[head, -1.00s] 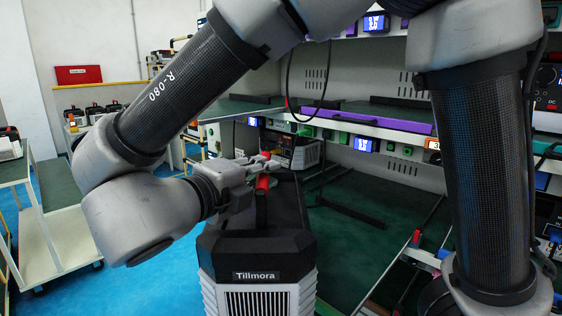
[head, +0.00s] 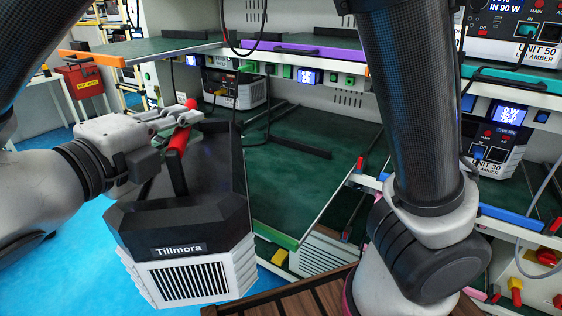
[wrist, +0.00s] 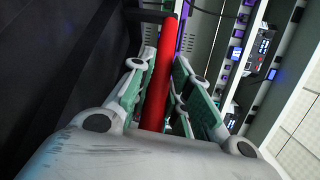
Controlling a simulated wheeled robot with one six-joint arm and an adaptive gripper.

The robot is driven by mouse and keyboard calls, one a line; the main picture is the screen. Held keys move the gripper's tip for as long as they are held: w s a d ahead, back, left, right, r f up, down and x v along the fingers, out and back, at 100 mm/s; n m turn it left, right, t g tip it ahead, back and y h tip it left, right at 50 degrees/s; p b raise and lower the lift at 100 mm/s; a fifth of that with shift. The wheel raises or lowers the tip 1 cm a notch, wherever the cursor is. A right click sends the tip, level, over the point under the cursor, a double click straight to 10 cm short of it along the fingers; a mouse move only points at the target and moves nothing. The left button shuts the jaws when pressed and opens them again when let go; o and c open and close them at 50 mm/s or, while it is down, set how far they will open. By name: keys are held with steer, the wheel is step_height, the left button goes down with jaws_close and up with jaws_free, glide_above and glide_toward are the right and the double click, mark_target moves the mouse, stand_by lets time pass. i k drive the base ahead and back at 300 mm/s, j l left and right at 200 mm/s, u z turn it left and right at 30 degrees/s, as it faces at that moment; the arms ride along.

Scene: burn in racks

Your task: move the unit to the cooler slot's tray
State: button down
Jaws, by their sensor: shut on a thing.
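My gripper (head: 176,128) is shut on the red handle (head: 181,136) of the Tillmora unit, a black-topped box (head: 185,250) with a pale grilled front. The unit hangs tilted in front of the rack, in the lower left of the head view. In the wrist view the red handle (wrist: 160,75) runs between the green-padded fingers (wrist: 160,95), with the unit's dark body (wrist: 60,60) at the left. A green tray (head: 310,190) with a green front edge lies just right of the unit, and its bare surface shows. I cannot tell which slot is the cooler one.
An upper shelf with a purple-edged tray (head: 303,52) and an orange-edged tray (head: 140,50) runs above. Another unit (head: 238,90) stands at the back. Units labelled UNIT 30 (head: 495,150) and UNIT 50 stand at the right. A red box (head: 82,80) is at the far left.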

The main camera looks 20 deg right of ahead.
mark_target(279, 163)
steer(key=l+z, duration=0.2)
steer(key=z, duration=0.25)
steer(key=l+z, duration=0.2)
steer(key=z, duration=0.25)
steer(key=i+j, duration=0.3)
steer(key=z, duration=0.05)
